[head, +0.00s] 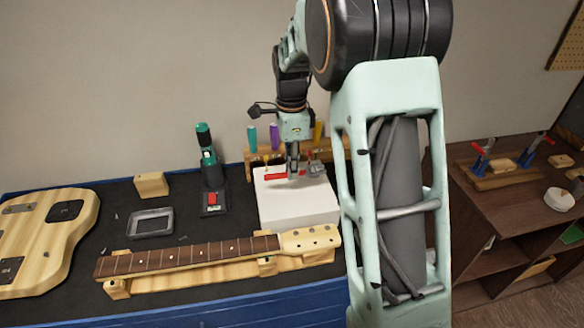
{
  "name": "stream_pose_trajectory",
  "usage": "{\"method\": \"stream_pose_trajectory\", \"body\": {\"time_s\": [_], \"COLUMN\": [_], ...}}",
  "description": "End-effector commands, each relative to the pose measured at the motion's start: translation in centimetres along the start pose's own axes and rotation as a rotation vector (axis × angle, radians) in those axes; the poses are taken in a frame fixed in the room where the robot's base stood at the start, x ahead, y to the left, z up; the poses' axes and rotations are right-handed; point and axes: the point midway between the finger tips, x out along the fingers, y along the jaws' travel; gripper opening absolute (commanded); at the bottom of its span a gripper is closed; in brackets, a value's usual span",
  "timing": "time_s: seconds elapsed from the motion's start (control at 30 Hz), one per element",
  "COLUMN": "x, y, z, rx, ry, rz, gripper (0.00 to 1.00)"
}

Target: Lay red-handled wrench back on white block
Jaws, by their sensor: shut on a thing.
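The white block (297,207) stands on the dark bench mat behind the guitar neck. The red-handled wrench (275,177) shows as a red handle at the block's top, toward its left side; a grey and red part shows to the right of the fingers. My gripper (293,174) points down over the block and is shut on the wrench. The fingers hide the wrench's middle. I cannot tell whether the wrench touches the block's top.
A guitar neck (195,255) lies on wooden supports in front of the block. A green and black tool (209,165) stands to the left. A wooden rack (258,156) with coloured handles is behind the block. A guitar body (40,235) lies far left, and a grey tray (151,223) sits between.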

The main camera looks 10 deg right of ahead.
Motion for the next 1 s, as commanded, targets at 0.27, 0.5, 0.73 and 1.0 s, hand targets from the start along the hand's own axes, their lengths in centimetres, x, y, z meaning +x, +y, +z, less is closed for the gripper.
{"method": "stream_pose_trajectory", "body": {"time_s": [0.27,0.5,0.73,1.0], "x": [1.9,3.8,5.5,6.4], "y": [0.0,0.0,0.0,0.0], "z": [0.0,0.0,0.0,0.0], "rx": [-0.002,-0.002,-0.003,-0.003], "ry": [0.0,0.0,0.0,0.0], "rz": [0.0,0.001,0.0,0.0], "gripper": [0.0,0.0,0.0,0.0]}}
